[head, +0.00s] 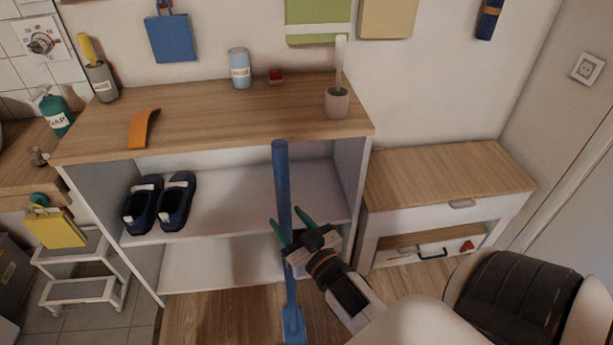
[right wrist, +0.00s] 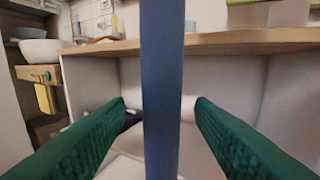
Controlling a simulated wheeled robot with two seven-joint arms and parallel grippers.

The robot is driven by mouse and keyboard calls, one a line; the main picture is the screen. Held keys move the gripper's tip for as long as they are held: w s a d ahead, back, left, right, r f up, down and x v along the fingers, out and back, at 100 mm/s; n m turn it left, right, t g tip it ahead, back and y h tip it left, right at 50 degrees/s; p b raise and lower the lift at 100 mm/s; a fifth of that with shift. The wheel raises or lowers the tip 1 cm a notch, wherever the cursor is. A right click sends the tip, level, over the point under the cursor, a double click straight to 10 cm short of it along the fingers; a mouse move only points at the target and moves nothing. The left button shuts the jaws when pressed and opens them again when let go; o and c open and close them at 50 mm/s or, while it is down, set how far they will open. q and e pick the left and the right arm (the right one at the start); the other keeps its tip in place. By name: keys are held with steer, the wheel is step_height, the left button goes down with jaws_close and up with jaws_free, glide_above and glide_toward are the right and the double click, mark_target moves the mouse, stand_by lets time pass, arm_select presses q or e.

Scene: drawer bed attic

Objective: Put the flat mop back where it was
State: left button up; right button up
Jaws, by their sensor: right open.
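My right gripper (head: 286,227) is open at the pole's middle. In the right wrist view, the blue pole (right wrist: 163,90) runs vertically between the two green fingers (right wrist: 160,108), with a gap to each side. My left gripper is not in view.
The shelf unit (head: 200,118) behind the mop carries a cup with a brush (head: 338,103) and an orange object (head: 143,128). Dark shoes (head: 158,203) sit on its shelf. A low wooden-topped cabinet (head: 445,174) stands at right, a white step stool (head: 82,275) at left.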

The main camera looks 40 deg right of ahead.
steer(key=s, duration=0.7)
steer(key=s+a+f+g, duration=0.1)
steer(key=a+f+g, duration=0.15)
steer(key=f, duration=0.55)
steer(key=s+a+f+n+g+y, duration=0.1)
steer(key=f+g, duration=0.3)
steer(key=f, duration=0.4)
steer(key=s+a+f+g, duration=0.1)
steer(key=a+f+g, duration=0.15)
steer(key=f, duration=0.55)
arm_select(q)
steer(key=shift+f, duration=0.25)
arm_select(e)
steer(key=s+a+f+n+g+y, duration=0.1)
steer(key=s+f+n+g, duration=0.1)
steer(key=s+f+g, duration=0.4)
step_height(320, 180, down, 6)
steer(key=shift+s+a+r+g, duration=0.15)
steer(key=shift+s+r+g, duration=0.15)
steer(key=shift+s, duration=0.7)
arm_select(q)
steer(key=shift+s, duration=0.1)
